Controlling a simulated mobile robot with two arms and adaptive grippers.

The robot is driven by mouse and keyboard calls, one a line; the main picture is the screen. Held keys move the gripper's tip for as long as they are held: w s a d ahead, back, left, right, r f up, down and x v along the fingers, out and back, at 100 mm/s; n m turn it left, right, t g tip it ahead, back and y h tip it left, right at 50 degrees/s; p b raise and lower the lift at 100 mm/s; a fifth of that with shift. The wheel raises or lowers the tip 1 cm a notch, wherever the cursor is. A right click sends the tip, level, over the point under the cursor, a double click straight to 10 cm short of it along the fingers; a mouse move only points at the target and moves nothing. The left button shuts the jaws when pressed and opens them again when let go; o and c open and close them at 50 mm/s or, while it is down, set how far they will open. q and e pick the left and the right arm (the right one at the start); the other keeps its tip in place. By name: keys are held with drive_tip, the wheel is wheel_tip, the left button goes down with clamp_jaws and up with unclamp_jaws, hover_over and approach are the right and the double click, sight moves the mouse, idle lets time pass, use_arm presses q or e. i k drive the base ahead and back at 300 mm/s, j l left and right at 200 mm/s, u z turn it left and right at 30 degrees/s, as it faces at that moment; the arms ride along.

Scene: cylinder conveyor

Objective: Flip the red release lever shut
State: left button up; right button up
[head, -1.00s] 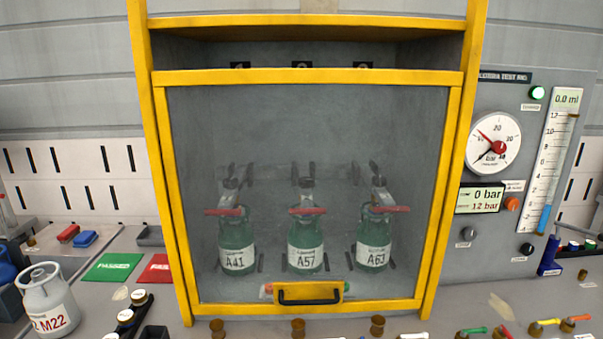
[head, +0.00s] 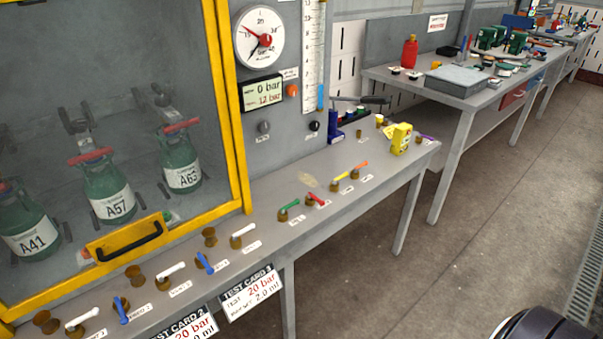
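A small red lever (head: 315,199) sits on a brass valve body on the bench top, right of the yellow-framed cabinet. Its handle slants down to the right. The green lever (head: 289,204) on its left and the yellow lever (head: 341,175) and orange lever (head: 359,167) on its right slant up to the right instead. A small label lies in front of each; I cannot read them. Neither of my grippers is in view.
The bench (head: 268,240) carries white and blue levers nearer the cabinet window (head: 225,100). Green cylinders, including A57 (head: 110,195), stand behind the window. A pressure gauge (head: 259,37) is above the bench; the display reads 0 bar. Open floor (head: 440,270) lies right.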

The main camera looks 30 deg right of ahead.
sight(310, 195)
drive_tip(key=z, duration=1.1)
